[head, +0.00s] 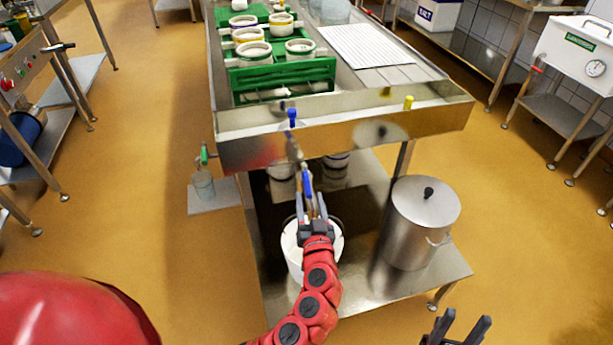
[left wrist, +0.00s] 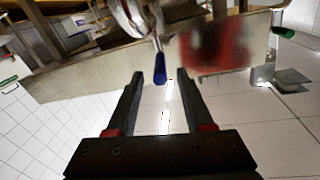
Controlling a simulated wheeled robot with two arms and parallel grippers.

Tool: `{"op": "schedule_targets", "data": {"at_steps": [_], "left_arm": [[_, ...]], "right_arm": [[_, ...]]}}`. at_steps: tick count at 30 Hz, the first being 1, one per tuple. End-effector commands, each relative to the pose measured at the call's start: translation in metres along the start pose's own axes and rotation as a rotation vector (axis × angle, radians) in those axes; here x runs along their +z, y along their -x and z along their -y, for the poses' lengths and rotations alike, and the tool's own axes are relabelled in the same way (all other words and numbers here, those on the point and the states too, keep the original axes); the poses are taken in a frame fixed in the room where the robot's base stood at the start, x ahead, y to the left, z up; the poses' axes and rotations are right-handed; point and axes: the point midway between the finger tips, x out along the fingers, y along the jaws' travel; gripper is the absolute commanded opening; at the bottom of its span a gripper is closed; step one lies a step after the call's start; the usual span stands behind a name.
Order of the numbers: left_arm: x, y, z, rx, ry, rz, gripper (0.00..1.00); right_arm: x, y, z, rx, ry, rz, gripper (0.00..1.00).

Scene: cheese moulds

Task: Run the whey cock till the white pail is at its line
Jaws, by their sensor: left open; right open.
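The blue lever (head: 307,182) of a metal cock hangs at the front of the steel table. The blue lever also shows in the left wrist view (left wrist: 160,70). My left gripper (head: 313,208) is open, its fingertips on either side of the lever's lower end; in the left wrist view a gap shows on both sides. The white pail (head: 294,262) stands on the lower shelf below the cock. My left gripper and arm hide much of it, so its line and level cannot be read. My right gripper (head: 457,328) is open and empty at the bottom edge.
A lidded steel pot (head: 410,225) stands right of the pail on the lower shelf (head: 350,300). A green-handled cock (head: 204,154) sits over a small jug (head: 203,184) at the left. A green rack (head: 283,79) with white moulds is on the table.

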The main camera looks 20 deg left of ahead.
Motion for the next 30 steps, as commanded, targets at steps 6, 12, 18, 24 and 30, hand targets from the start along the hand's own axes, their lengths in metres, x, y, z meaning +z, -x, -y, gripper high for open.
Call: {"op": "schedule_targets", "data": {"at_steps": [6, 12, 18, 24, 30], "left_arm": [[-0.001, -0.049, 0.002, -0.006, 0.0, 0.003, 0.52], [0.001, -0.071, 0.001, -0.002, -0.002, 0.003, 0.52], [0.0, -0.077, 0.0, 0.001, 0.001, 0.001, 0.52], [0.001, -0.076, 0.0, 0.001, 0.0, 0.001, 0.47], [0.001, -0.076, 0.0, 0.001, 0.0, 0.001, 0.11]], "right_arm": [[-0.002, -0.009, 0.0, 0.0, 0.0, 0.0, 0.5], [-0.002, -0.011, -0.001, 0.0, 0.0, 0.0, 0.5], [-0.002, -0.011, -0.001, 0.0, 0.0, 0.0, 0.5], [-0.002, -0.011, -0.001, 0.0, 0.0, 0.0, 0.5], [-0.002, -0.011, -0.001, 0.0, 0.0, 0.0, 0.5]]}}
